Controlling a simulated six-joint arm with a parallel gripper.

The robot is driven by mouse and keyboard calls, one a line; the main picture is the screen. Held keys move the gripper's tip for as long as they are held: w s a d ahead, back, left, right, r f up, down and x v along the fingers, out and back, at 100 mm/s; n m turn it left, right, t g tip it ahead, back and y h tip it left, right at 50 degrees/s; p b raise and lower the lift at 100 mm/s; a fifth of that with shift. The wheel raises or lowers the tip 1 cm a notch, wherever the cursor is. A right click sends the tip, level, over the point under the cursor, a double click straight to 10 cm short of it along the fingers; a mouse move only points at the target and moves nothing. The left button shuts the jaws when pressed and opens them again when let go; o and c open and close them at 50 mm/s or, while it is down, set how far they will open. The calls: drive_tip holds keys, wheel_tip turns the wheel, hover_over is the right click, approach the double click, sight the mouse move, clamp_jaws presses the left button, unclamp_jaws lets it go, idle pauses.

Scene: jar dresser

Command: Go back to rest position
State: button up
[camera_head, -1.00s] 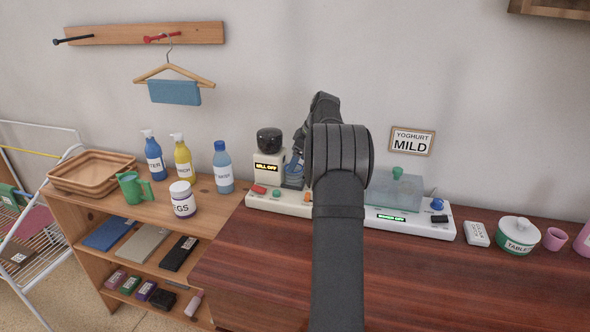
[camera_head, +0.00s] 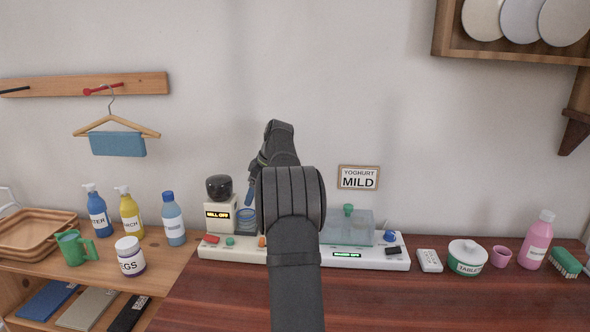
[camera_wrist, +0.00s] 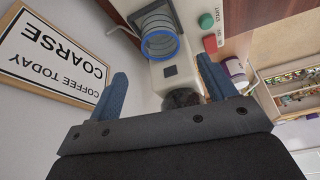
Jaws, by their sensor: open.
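My gripper (camera_wrist: 163,86) is open, with its two blue fingers apart and nothing between them. In the head view my arm is raised over the dresser, and the gripper (camera_head: 252,186) is partly hidden behind my own arm links. It is above and close to the white mill (camera_head: 219,214), which has a dark round top and a display that seems to read "MILL OFF". A blue-rimmed cup (camera_head: 246,220) stands at the mill; in the wrist view its blue ring (camera_wrist: 160,43) shows beyond the fingers, apart from them.
A framed "COFFEE TODAY COARSE" sign (camera_wrist: 55,52) is close to one finger in the wrist view. A clear-covered machine (camera_head: 347,228) stands right of my arm. The dresser's front (camera_head: 420,300) is clear.

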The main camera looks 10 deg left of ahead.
sight(244, 213)
drive_tip(key=x, duration=1.1)
drive_tip(key=shift+f, duration=0.25)
wheel_tip(244, 213, up, 3)
drive_tip(key=shift+r, duration=0.65)
